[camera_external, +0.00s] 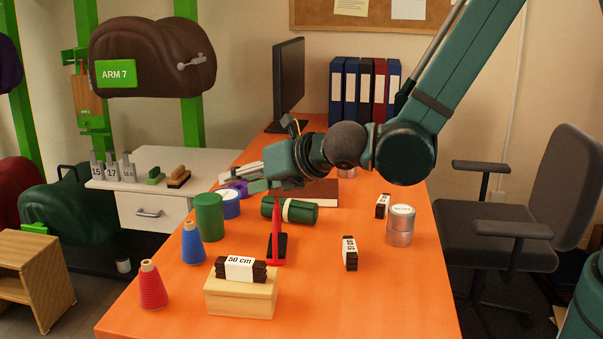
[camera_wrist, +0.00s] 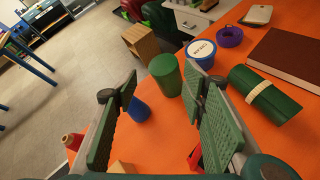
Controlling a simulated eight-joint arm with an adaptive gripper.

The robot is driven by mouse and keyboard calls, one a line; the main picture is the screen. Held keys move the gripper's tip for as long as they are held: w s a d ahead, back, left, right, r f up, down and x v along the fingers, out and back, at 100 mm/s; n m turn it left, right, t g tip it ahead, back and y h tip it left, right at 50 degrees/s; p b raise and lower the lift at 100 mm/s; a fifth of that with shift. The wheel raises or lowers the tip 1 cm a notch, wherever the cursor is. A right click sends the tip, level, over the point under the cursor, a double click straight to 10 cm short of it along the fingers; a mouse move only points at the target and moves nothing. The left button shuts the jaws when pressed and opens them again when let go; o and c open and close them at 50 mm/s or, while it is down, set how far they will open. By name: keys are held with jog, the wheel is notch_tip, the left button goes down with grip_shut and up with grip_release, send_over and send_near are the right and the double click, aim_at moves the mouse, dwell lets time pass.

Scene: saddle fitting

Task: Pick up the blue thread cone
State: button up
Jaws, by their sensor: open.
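The blue thread cone (camera_external: 193,246) stands on the orange table near its left edge, between a red thread cone (camera_external: 152,288) and a green cylinder (camera_external: 209,218). In the wrist view the blue cone (camera_wrist: 139,110) shows between my finger pads, partly hidden by the left one. My gripper (camera_external: 240,180) is open and empty, above and behind the cone in the external view. Its spread fingers also fill the lower part of the wrist view (camera_wrist: 160,88). The gripper is apart from the cone.
A blue tin with a white lid (camera_external: 228,204) and a green roll with a pale band (camera_external: 290,210) lie near the cylinder.

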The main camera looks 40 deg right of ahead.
aim_at(191, 223)
jog(key=s+a+f+n+y, duration=0.1)
jog(key=s+a+f+n, duration=0.1)
jog(key=a+f+n, duration=0.3)
jog(key=a+f, duration=0.1)
jog(key=a, duration=0.3)
jog(key=shift+s+a+f+t+y+b, duration=0.3)
jog(key=shift+s+y+b, duration=0.05)
jog(key=shift+s+y, duration=0.05)
jog(key=shift+x, duration=1.25)
jog(key=shift+w, duration=0.15)
jog(key=shift+b+x, duration=0.9)
jog(key=shift+x, duration=1.6)
jog(key=shift+c, duration=0.3)
jog(key=c, duration=1.2)
